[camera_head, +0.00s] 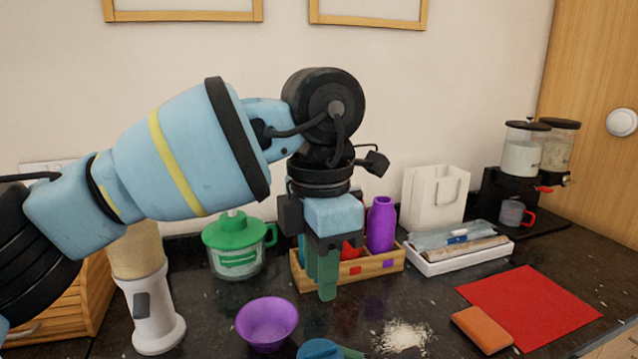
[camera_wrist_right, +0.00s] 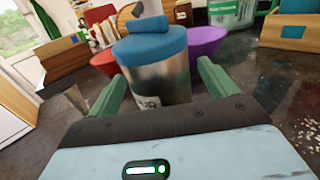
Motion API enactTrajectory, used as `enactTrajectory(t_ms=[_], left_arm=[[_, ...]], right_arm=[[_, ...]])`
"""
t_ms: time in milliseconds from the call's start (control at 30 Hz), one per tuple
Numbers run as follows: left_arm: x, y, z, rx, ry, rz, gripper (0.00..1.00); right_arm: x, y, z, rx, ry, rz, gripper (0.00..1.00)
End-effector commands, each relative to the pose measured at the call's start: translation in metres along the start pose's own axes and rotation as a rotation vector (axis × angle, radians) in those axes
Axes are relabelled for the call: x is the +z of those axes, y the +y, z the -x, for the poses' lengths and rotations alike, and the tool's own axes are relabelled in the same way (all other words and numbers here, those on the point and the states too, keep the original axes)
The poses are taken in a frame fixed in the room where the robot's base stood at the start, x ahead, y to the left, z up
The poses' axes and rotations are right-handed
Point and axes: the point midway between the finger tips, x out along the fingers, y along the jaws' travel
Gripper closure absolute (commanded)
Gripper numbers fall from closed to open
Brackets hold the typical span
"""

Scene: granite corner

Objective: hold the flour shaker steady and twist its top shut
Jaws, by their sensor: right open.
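The flour shaker (camera_wrist_right: 160,77) is a metal can with dark lettering and a blue top (camera_wrist_right: 150,42) in the right wrist view. The top has a raised grip; I cannot tell how far it is twisted. The shaker stands between the green fingers of my right gripper (camera_wrist_right: 161,74), which is open around it. In the head view only the blue top (camera_head: 320,349) shows at the bottom edge, with a green finger beside it. My left gripper (camera_head: 319,275) points down above the counter, behind and clear of the shaker. Its fingers overlap, so its opening is unclear.
A purple bowl (camera_head: 267,322) stands left of the shaker, and spilled flour (camera_head: 403,337) lies right. Behind are a green-lidded jar (camera_head: 236,247) and a wooden box (camera_head: 378,265) with bottles. An orange cloth (camera_head: 482,329) and red mat (camera_head: 530,306) lie right.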

Motion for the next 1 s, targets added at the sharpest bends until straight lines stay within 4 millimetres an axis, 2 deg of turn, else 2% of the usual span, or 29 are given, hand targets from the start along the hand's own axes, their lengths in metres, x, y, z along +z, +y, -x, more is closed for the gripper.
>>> enactTrajectory(t_ms=[300, 600, 800, 1000], left_arm=[[0.0, 0.0, 0.0, 0.0, 0.0, 0.0, 0.7], [0.0, 0.0, 0.0, 0.0, 0.0, 0.0, 0.7], [0.0, 0.0, 0.0, 0.0, 0.0, 0.0, 0.7], [0.0, 0.0, 0.0, 0.0, 0.0, 0.0, 0.7]], right_arm=[[-0.002, 0.0, 0.05, -0.003, 0.003, -0.003, 0.16], [-0.001, 0.0, 0.092, -0.002, 0.003, -0.001, 0.16], [-0.001, 0.0, 0.108, -0.001, 0.002, -0.001, 0.16], [0.0, 0.0, 0.113, -0.001, 0.002, 0.002, 0.16]])
